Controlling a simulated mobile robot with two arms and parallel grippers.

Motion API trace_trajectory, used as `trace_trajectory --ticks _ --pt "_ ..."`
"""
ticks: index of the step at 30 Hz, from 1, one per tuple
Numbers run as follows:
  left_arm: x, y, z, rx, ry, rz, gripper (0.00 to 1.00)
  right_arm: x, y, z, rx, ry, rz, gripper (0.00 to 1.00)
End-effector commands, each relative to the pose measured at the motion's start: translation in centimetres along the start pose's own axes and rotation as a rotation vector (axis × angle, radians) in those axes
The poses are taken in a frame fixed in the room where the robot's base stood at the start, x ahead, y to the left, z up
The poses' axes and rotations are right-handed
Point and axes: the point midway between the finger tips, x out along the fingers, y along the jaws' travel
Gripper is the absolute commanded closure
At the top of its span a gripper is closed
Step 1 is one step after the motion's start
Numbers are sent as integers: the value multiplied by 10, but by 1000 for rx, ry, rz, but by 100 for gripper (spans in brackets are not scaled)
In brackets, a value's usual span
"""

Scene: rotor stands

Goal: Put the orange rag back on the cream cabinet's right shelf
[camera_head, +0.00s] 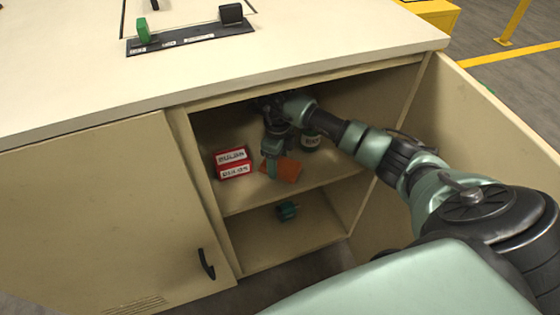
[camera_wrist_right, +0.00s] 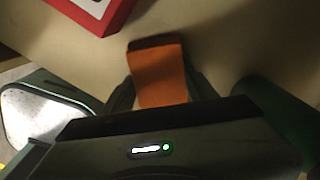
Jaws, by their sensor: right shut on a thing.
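The orange rag (camera_head: 287,172) is inside the cream cabinet's (camera_head: 350,183) open right side, at the upper shelf. My right gripper (camera_head: 271,170) reaches in from the right and is shut on the rag. In the right wrist view the rag (camera_wrist_right: 162,75) sits between the two fingers of my right gripper (camera_wrist_right: 160,98), with the shelf surface behind it. I cannot tell whether the rag touches the shelf. My left gripper is not in view.
Red boxes with white labels (camera_head: 233,163) stand left of the rag. A dark green can (camera_head: 310,141) stands to its right. A green object (camera_head: 288,211) lies on the lower shelf. The right door (camera_head: 500,140) is open; the left door (camera_head: 110,215) is closed.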

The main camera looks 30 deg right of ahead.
Motion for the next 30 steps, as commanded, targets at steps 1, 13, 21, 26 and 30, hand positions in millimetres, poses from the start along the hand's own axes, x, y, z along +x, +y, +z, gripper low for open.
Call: trace_trajectory --ticks 1,13,21,26,30 --pt "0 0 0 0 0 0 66 0 0 0 0 0 0 75" --pt "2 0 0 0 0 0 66 3 0 0 0 0 0 21" --pt "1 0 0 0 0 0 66 2 0 0 0 0 0 21" --pt "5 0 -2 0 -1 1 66 -14 -1 0 0 -1 -1 21" --pt "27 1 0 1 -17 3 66 -40 -1 0 -1 -1 -2 21"
